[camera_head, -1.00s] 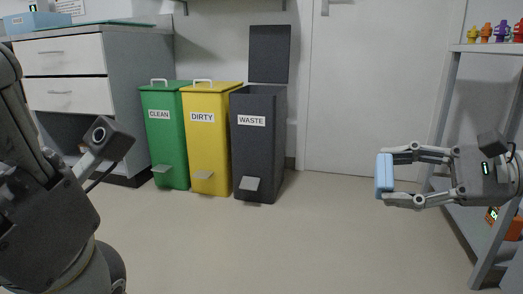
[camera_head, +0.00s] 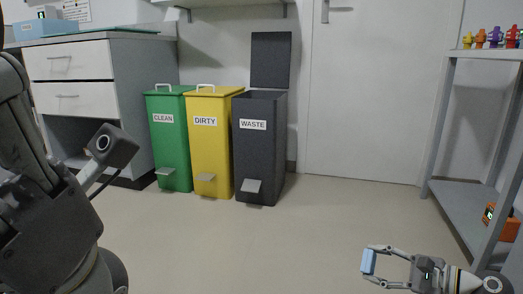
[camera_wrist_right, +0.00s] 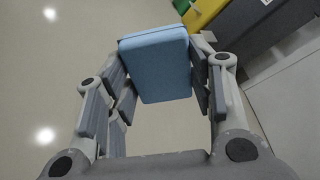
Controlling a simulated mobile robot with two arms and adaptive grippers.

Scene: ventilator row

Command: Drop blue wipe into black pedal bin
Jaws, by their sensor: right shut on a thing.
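The blue wipe (camera_head: 368,261) is a small light blue block at the lower right of the head view. My right gripper (camera_head: 371,263) is shut on it and holds it out in front, over the floor. In the right wrist view the wipe (camera_wrist_right: 158,65) sits between the fingers of the gripper (camera_wrist_right: 160,85). The black pedal bin (camera_head: 258,150), labelled WASTE, stands by the back wall with its lid (camera_head: 271,60) up. The wipe is well apart from it. The left arm shows at the left edge; its gripper fingers are not visible.
A yellow DIRTY bin (camera_head: 210,150) and a green CLEAN bin (camera_head: 170,150) stand left of the black bin, lids shut. A drawer cabinet (camera_head: 110,100) is at the left. A grey shelf rack (camera_head: 470,205) stands at the right. The floor (camera_head: 270,245) between is clear.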

